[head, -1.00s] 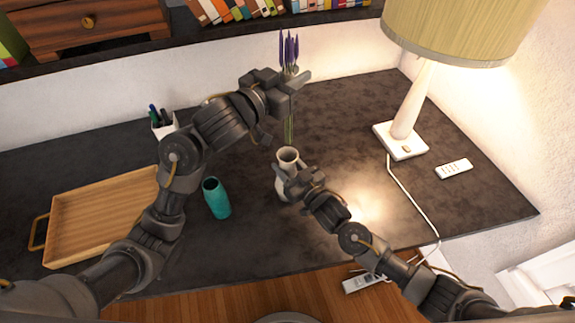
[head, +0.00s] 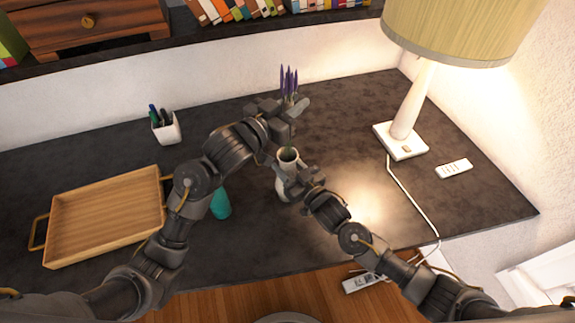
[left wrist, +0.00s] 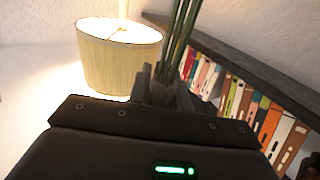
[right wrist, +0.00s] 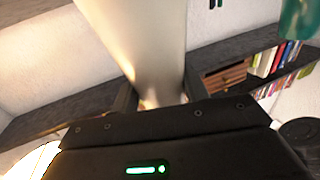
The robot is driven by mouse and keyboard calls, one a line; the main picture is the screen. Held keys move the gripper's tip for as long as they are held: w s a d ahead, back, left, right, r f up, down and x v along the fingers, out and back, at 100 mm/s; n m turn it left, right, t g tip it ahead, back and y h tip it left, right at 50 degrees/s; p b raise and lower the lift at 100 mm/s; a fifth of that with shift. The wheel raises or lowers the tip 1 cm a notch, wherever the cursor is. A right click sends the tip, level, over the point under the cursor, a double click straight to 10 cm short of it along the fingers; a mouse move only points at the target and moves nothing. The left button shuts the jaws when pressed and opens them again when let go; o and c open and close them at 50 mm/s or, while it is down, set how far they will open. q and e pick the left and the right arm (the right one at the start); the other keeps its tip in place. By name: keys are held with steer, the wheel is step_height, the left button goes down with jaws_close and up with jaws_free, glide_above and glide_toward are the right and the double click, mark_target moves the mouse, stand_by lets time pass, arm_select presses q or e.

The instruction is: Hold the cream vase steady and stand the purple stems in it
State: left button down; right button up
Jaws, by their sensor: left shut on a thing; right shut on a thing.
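The cream vase (head: 281,187) stands upright on the dark desk. My right gripper (head: 291,183) is shut on its side, and the vase fills the space between the fingers in the right wrist view (right wrist: 145,60). The purple stems (head: 288,82) are upright above the vase, with their flower tips at the top. My left gripper (head: 290,112) is shut on the stems, which also show as green stalks in the left wrist view (left wrist: 178,40). The lower stalks (head: 289,151) reach the vase mouth and appear to enter it; their ends are hidden.
A teal vase (head: 221,204) stands close to my left forearm, partly hidden by it. A wooden tray (head: 105,215) lies at left, a pen cup (head: 167,130) behind. A lamp (head: 403,138) with a cord and a remote (head: 454,169) are at right.

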arm_select(q)
steer(key=shift+f, duration=0.8)
steer(key=c, duration=1.2)
jaws_free()
steer(key=v, duration=1.2)
arm_select(e)
steer(key=o, duration=1.3)
steer(key=shift+o, duration=0.2)
